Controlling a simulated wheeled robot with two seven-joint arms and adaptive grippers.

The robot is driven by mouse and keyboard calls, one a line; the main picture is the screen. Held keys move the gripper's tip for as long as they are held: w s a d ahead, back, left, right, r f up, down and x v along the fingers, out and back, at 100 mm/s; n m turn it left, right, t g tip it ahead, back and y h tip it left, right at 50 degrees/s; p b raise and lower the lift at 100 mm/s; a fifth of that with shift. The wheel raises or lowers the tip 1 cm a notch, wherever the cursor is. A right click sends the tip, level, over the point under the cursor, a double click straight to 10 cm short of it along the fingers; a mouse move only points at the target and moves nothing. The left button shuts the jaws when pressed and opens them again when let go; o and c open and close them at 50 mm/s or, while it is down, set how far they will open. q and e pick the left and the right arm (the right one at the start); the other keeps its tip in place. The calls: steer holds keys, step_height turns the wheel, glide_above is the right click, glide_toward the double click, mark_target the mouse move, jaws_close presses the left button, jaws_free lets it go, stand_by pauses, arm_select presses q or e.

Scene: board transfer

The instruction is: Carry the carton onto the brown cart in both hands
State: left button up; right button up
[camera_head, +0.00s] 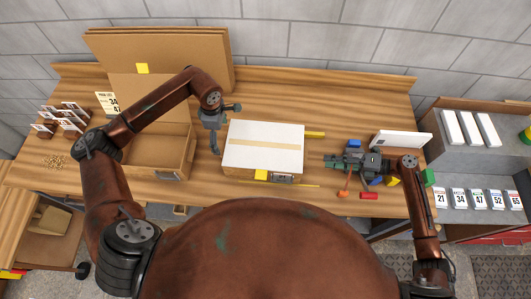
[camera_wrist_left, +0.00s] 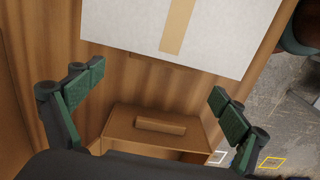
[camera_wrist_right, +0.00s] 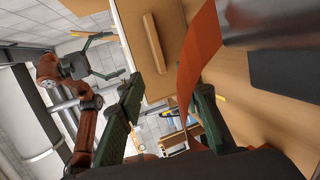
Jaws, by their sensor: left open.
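The carton (camera_head: 262,147), a box with a white top and a tan tape strip, lies flat on the wooden bench. Its white top also fills the upper part of the left wrist view (camera_wrist_left: 205,35). My left gripper (camera_head: 226,127) is open and empty, beside the carton's left side. My right gripper (camera_head: 338,156) is open to the right of the carton, apart from it, among small tools. A brown piece with a caster (camera_head: 45,220), possibly the brown cart, shows at lower left, partly hidden by the bench and my left arm.
An open brown box (camera_head: 160,150) stands left of the carton, with large cardboard sheets (camera_head: 185,60) behind. Red and blue small parts and a white box (camera_head: 402,140) lie at right. A grey shelf unit (camera_head: 475,160) stands beyond the bench's right end.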

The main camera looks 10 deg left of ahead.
arm_select(q)
steer(key=shift+s+r, duration=0.15)
steer(key=shift+s, duration=0.05)
steer(key=shift+f, duration=0.25)
arm_select(e)
steer(key=shift+a, duration=0.15)
arm_select(q)
step_height(320, 180, down, 7)
steer(key=shift+w+f, duration=0.1)
steer(key=shift+f, duration=0.1)
arm_select(e)
steer(key=x, duration=0.7)
steer(key=shift+a, duration=0.2)
arm_select(q)
steer(key=shift+c, duration=0.5)
arm_select(e)
steer(key=shift+f, duration=0.1)
steer(key=shift+c, duration=0.5)
arm_select(q)
steer(key=c, duration=0.8)
arm_select(e)
jaws_close()
arm_select(q)
steer(key=c, duration=0.7)
steer(key=shift+c, duration=0.2)
